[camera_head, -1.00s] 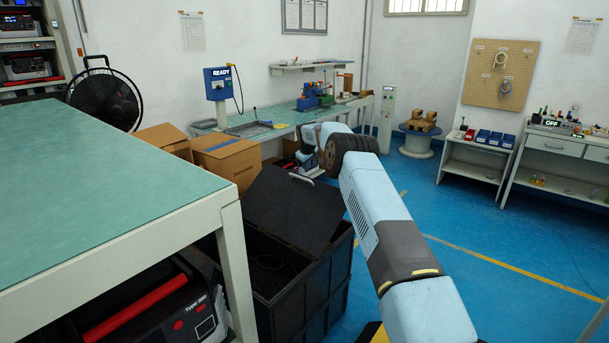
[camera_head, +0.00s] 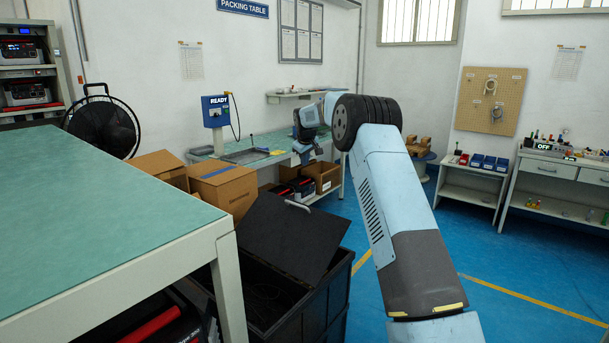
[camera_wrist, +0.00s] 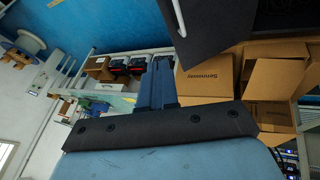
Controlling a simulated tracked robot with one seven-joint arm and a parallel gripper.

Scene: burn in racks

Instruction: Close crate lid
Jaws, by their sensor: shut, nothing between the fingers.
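The black crate (camera_head: 338,292) stands on the floor beside the green-topped table, its inside partly in view. Its dark lid (camera_head: 292,236) is raised and slanted, with a light bar handle (camera_head: 298,205) at its upper edge. In the wrist view the lid (camera_wrist: 218,27) and its handle (camera_wrist: 179,18) show at the top, right of the fingers. My gripper (camera_head: 303,152) is above the lid and apart from the handle. In the wrist view my gripper (camera_wrist: 158,66) is shut with nothing in it.
The green-topped table (camera_head: 100,200) stands close on the left. Cardboard boxes (camera_head: 222,190) stand behind the crate. A packing bench (camera_head: 245,157) is at the back.

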